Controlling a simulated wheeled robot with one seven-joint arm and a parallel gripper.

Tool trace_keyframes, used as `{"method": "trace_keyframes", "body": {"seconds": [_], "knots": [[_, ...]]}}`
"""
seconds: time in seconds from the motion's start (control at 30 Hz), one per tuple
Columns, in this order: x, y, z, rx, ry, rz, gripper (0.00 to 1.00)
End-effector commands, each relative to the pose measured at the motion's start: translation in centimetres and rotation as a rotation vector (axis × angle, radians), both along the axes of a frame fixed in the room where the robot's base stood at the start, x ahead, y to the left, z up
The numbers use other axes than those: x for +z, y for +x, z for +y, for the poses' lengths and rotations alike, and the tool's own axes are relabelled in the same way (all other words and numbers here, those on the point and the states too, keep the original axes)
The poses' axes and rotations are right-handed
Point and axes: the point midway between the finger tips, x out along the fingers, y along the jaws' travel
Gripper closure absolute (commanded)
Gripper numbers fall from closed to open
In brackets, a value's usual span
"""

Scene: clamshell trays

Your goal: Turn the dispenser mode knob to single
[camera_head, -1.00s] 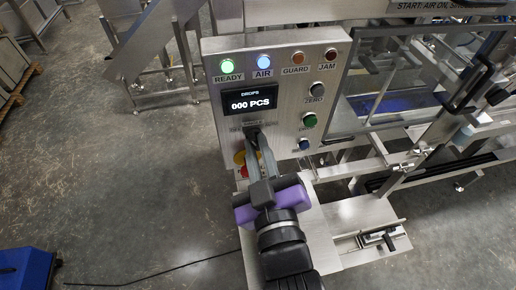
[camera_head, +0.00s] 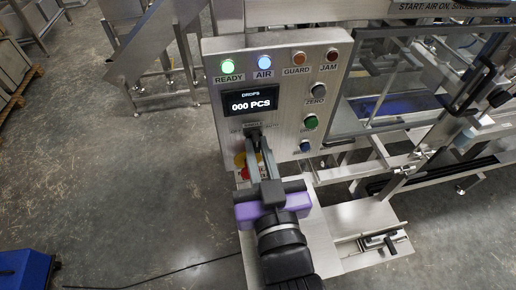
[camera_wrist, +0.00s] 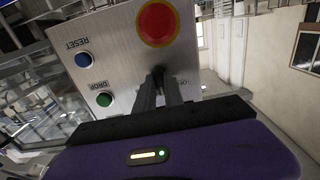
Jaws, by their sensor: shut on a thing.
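The mode knob (camera_head: 253,132) is a small black knob on the steel control panel (camera_head: 225,58), below the display. My gripper (camera_head: 258,142) reaches up to it from below and is shut on it. In the wrist view my gripper's fingers (camera_wrist: 162,90) meet at the dark knob (camera_wrist: 158,72). The fingers hide most of the knob, and its pointer and mode labels cannot be read. The display (camera_head: 250,101) reads DROPS 000 PCS.
A red emergency button (camera_wrist: 159,22) on a yellow ring sits close to my fingers. A green button (camera_head: 311,122) and a blue button (camera_head: 305,146) are to the right. The READY lamp (camera_head: 228,65) and AIR lamp (camera_head: 265,62) are lit. A guarded machine stands at right.

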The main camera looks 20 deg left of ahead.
Motion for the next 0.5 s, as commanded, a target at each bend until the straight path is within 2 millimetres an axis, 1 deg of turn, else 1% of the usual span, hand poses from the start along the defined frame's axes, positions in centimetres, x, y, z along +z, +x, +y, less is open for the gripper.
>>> {"method": "trace_keyframes", "body": {"seconds": [0.2,0.23,0.33,0.5], "knots": [[-0.23,-0.04,0.0,0.0,-0.004,0.003,1.0],[-0.23,-0.04,0.0,0.0,-0.004,0.003,0.85],[-0.2,-0.03,0.0,0.0,-0.004,0.003,0.66],[-0.12,-0.01,0.0,0.0,-0.003,0.001,0.65]]}}
